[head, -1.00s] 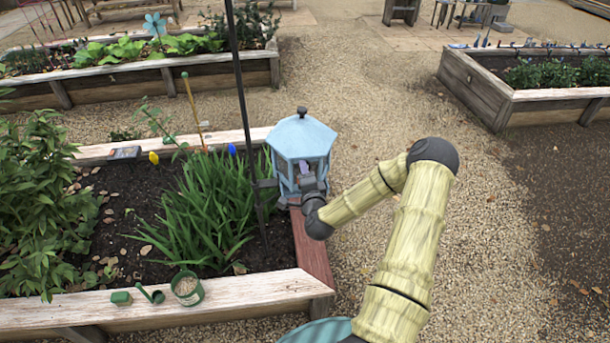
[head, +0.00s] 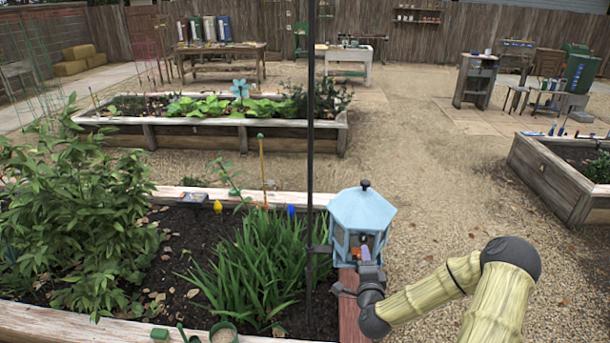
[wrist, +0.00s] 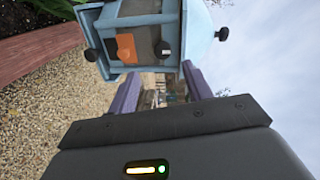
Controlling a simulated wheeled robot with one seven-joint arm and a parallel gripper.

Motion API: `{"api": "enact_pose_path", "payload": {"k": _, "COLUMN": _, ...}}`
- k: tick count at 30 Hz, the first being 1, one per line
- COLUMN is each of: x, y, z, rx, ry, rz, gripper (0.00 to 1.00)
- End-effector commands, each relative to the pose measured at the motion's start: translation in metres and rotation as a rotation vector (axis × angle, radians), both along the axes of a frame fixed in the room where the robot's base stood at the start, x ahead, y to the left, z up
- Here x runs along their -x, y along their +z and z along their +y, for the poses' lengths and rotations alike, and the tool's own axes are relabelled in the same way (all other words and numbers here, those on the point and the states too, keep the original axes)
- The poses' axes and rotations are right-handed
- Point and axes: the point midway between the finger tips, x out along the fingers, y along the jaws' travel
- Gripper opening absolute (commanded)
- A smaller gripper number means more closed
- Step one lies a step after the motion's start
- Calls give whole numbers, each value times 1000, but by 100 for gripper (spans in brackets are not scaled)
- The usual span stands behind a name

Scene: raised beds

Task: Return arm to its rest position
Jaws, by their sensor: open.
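My gripper (head: 364,252) is at the near side of a light-blue hexagonal feeder (head: 361,214) that hangs on a dark pole (head: 311,130). My arm bends back from there to the lower right. In the wrist view my gripper (wrist: 160,90) has its two purple fingers spread apart with nothing held between them. The feeder also shows in the wrist view (wrist: 190,15), just beyond the fingertips, with an orange patch and black knobs. I cannot tell whether a finger touches it.
The raised bed's reddish edge board (head: 350,305) lies below the feeder. A green pot (head: 223,333) stands on the bed's front edge. Leafy plants (head: 75,205) fill the bed to the left. Open gravel (head: 450,205) lies to the right, with another raised bed (head: 550,180) beyond.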

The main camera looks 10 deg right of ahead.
Motion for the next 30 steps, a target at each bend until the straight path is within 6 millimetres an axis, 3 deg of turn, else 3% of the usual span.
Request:
{"api": "enact_pose_path", "payload": {"k": 4, "x": -3, "y": 0, "z": 17, "rx": 55, "ry": 78, "rz": 54, "gripper": 50}}
{"api": "enact_pose_path", "payload": {"k": 8, "x": -3, "y": -2, "z": 47, "rx": 174, "ry": 224, "rz": 170, "gripper": 50}}
{"api": "enact_pose_path", "payload": {"k": 14, "x": 14, "y": -6, "z": 91, "rx": 407, "ry": 477, "rz": 395, "gripper": 50}}
{"api": "enact_pose_path", "payload": {"k": 22, "x": 58, "y": 5, "z": 121, "rx": 690, "ry": 739, "rz": 674, "gripper": 50}}
{"api": "enact_pose_path", "payload": {"k": 30, "x": 118, "y": 39, "z": 132, "rx": 898, "ry": 932, "rz": 915, "gripper": 50}}
